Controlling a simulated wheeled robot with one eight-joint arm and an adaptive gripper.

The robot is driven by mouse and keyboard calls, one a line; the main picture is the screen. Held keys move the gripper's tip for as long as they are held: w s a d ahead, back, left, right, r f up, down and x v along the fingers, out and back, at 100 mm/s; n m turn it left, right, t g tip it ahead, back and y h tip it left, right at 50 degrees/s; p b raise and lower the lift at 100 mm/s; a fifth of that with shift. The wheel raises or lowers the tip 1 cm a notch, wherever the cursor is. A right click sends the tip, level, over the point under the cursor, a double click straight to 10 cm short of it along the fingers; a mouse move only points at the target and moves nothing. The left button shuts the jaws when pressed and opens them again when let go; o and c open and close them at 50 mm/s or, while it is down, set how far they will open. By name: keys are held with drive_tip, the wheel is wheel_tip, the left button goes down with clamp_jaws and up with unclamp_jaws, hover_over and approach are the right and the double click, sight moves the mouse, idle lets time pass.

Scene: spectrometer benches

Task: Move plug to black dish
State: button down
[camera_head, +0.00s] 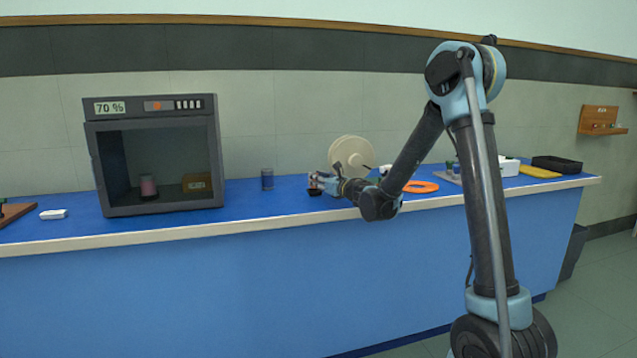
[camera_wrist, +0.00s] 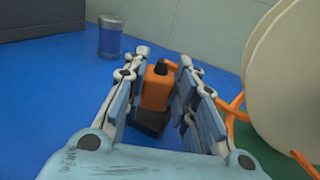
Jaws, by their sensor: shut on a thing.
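An orange plug (camera_wrist: 157,88) with a dark end sits between the fingers of my gripper (camera_wrist: 165,62) in the wrist view. My gripper is shut on it.
A blue jar (camera_head: 267,179) stands left of the dish, with a grey cabinet (camera_head: 160,104) farther left. A large cream spool (camera_head: 351,155) on an orange stand (camera_wrist: 234,108) is close on the right. An orange ring (camera_head: 420,187) lies farther right. The bench front is clear.

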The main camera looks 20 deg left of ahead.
drive_tip(key=shift+r, duration=0.8)
idle(0.7)
drive_tip(key=c, duration=1.6)
unclamp_jaws()
drive_tip(key=shift+v, duration=5.5)
drive_tip(key=shift+d, duration=0.1)
